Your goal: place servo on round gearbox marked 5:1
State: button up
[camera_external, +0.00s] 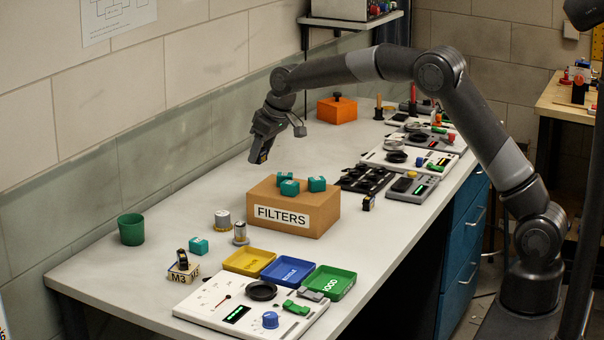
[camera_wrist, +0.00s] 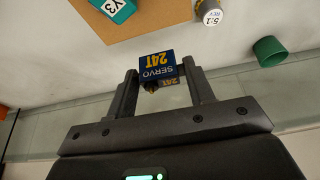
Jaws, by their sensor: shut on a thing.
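My gripper (camera_external: 262,150) is shut on a servo, a dark blue block with yellow lettering "SERVO 24T" (camera_wrist: 157,68), held above the bench near the back wall. It shows small at the jaws in the external view (camera_external: 263,157). In the wrist view the gripper (camera_wrist: 165,78) has one finger on each side of it. A round grey gearbox with a white top marked "5:1" and smaller lettering (camera_wrist: 211,14) stands at the top edge, apart from the servo. In the external view two round gearboxes (camera_external: 222,218) (camera_external: 240,234) stand left of the cardboard box; their markings are unreadable there.
The cardboard "FILTERS" box (camera_external: 325,215) carries teal blocks (camera_external: 289,187). A green cup (camera_external: 131,229), a teal block (camera_external: 198,246) and an M3 block (camera_external: 184,272) stand left. Yellow (camera_external: 249,273), blue and green trays lie in front. Bench between box and wall is clear.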

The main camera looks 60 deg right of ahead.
send_over(223, 213)
notch_tip(223, 213, down, 7)
jog(key=shift+s+r, duration=0.1)
jog(key=shift+f, duration=2.1)
jog(key=o, duration=1)
jog(key=shift+f, duration=0.1)
jog(key=shift+c, duration=0.2)
